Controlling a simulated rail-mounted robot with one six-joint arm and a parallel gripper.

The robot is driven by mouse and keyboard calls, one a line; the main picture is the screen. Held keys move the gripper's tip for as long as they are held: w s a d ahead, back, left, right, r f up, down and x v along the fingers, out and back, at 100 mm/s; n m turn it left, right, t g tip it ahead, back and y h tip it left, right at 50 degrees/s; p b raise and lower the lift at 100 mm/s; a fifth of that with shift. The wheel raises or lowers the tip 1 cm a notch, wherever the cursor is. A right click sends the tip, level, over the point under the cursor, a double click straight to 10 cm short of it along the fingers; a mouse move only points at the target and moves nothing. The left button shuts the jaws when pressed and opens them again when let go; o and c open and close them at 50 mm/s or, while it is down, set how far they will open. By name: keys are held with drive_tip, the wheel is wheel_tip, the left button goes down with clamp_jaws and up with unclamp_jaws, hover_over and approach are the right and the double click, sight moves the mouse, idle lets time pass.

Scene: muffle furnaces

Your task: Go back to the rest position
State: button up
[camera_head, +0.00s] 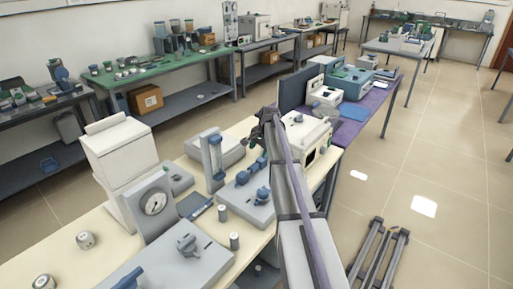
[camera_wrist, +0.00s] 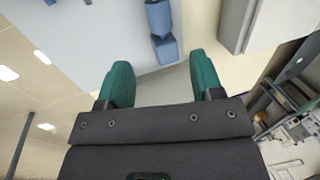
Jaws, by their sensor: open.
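My gripper (camera_wrist: 161,85) shows in the wrist view with two green fingers spread apart and nothing between them. A pale surface with a blue part (camera_wrist: 158,25) lies beyond the fingertips. In the head view my arm reaches up from the bottom right, and its dark end (camera_head: 268,128) is over the far part of the cream bench, next to a white boxy device (camera_head: 306,135). The fingers are too small to make out there.
A purple bench (camera_head: 378,108) stands beyond. The tiled floor at right is mostly free, with rails (camera_head: 378,252) below.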

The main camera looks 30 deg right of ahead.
drive_tip(key=s+a+n, duration=0.2)
drive_tip(key=s, duration=0.2)
drive_tip(key=s+a+n+g, duration=0.1)
drive_tip(key=s+a, duration=0.2)
drive_tip(key=s, duration=0.1)
drive_tip(key=s+a+n, duration=0.2)
drive_tip(key=s, duration=0.2)
drive_tip(key=shift+s+a+f+n, duration=0.25)
drive_tip(key=shift+s+n, duration=0.05)
drive_tip(key=shift+s, duration=0.05)
drive_tip(key=s+a+n+g+h, duration=0.1)
drive_tip(key=s+a+n, duration=0.6)
drive_tip(key=s+a, duration=1.3)
drive_tip(key=shift+s+a+g, duration=0.2)
drive_tip(key=shift+s+g, duration=0.2)
drive_tip(key=shift+s, duration=0.05)
